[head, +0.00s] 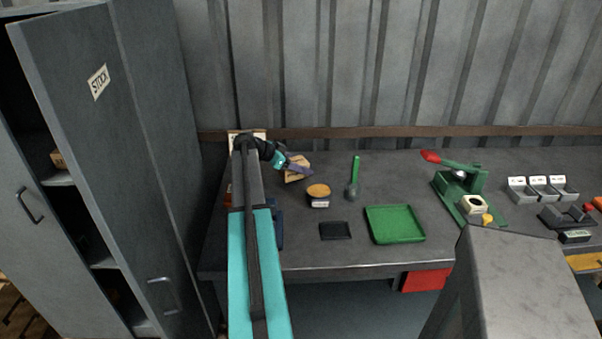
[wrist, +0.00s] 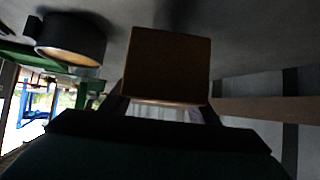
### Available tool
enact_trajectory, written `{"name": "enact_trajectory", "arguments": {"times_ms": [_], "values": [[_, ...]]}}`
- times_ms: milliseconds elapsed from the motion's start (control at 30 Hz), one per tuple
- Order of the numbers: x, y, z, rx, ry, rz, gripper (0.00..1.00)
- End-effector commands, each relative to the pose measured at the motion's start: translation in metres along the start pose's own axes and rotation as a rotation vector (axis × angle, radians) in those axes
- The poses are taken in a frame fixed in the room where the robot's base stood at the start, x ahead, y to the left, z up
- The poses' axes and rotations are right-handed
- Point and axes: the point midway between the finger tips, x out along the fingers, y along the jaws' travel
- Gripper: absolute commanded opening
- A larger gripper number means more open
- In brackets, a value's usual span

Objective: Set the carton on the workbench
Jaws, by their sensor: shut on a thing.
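The carton is a small brown box, seen in the head view (head: 296,163) over the back left part of the grey workbench (head: 285,235). My gripper (head: 300,168) is shut on the carton. In the wrist view the carton (wrist: 167,65) sits between the two fingers of my gripper (wrist: 164,108), its brown face toward the camera. The workbench surface shows behind and around it. I cannot tell whether the carton's underside touches the bench top.
A round container with an orange-tan top (head: 318,191) stands just right of the carton. A green-handled tool (head: 354,177), a black tray (head: 335,231), a green tray (head: 394,224) and a green press (head: 462,185) lie further right. A grey locker (head: 115,150) stands left.

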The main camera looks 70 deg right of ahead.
Motion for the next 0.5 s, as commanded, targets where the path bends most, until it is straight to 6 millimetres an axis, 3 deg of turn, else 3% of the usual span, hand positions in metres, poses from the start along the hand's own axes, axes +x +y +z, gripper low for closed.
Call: {"name": "enact_trajectory", "arguments": {"times_ms": [233, 500], "values": [[0.013, 0.001, 0.018, -0.001, 0.001, 0.002, 0.16], [0.017, 0.000, 0.023, 0.001, 0.002, 0.000, 0.16]]}}
